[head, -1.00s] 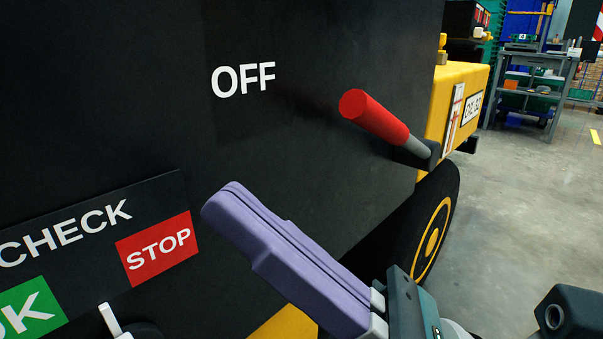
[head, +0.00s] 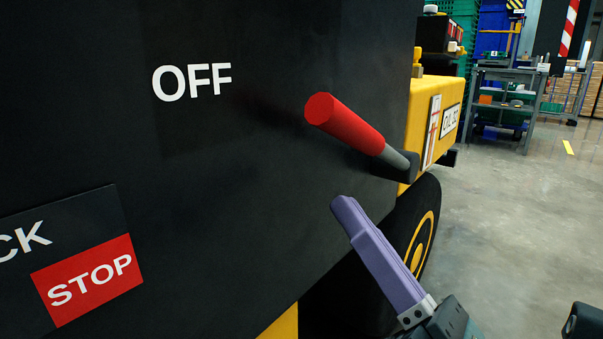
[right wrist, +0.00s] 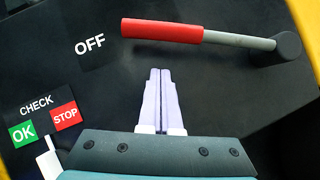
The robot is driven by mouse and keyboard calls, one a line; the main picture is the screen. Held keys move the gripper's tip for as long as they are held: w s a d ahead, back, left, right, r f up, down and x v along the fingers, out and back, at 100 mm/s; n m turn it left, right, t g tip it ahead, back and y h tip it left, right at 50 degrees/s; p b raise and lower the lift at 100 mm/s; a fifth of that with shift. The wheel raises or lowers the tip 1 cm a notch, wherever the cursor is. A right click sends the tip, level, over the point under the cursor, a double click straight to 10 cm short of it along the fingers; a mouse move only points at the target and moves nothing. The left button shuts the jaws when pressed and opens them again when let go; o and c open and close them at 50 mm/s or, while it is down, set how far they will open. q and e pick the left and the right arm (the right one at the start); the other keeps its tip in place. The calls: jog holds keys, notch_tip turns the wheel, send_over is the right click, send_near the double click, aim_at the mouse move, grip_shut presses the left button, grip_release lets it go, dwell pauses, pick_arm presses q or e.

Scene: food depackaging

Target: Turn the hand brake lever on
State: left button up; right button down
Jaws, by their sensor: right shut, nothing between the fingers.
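The hand brake lever (head: 350,126) has a red grip and a grey shaft, and pivots on a dark mount at its right end on the black panel (head: 230,190). Its red end points left, toward the white OFF label (head: 192,82). My right gripper (head: 342,204) has purple fingers, is shut and empty, and is below the lever, apart from it in the picture. In the right wrist view the shut fingers (right wrist: 160,72) point up toward the red grip (right wrist: 162,31), with a gap between. My left gripper is not in view.
A CHECK sign with a red STOP label (head: 88,280) is at lower left. It also shows with a green OK label (right wrist: 22,134) in the right wrist view. A wheel (head: 420,240) is right of the panel. Open floor (head: 510,230) lies further right.

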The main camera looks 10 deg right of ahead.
jog(key=r, duration=0.1)
jog(key=w+r, duration=0.1)
jog(key=d+r, duration=0.1)
jog(key=shift+w+r+p, duration=0.25)
jog(key=shift+w+p, duration=0.1)
jog(key=shift+w, duration=0.05)
jog(key=w+d+r+m+h+p, duration=0.2)
jog(key=r+m+p, duration=0.3)
jog(key=p, duration=0.3)
jog(key=w+d+r+m+g+h+p, duration=0.1)
jog(key=d+r+m+h+p, duration=0.2)
jog(key=p, duration=0.5)
jog(key=shift+w+r+m+g+h, duration=0.3)
jog(key=shift+w+r+m+h, duration=0.15)
jog(key=shift+r+m, duration=0.5)
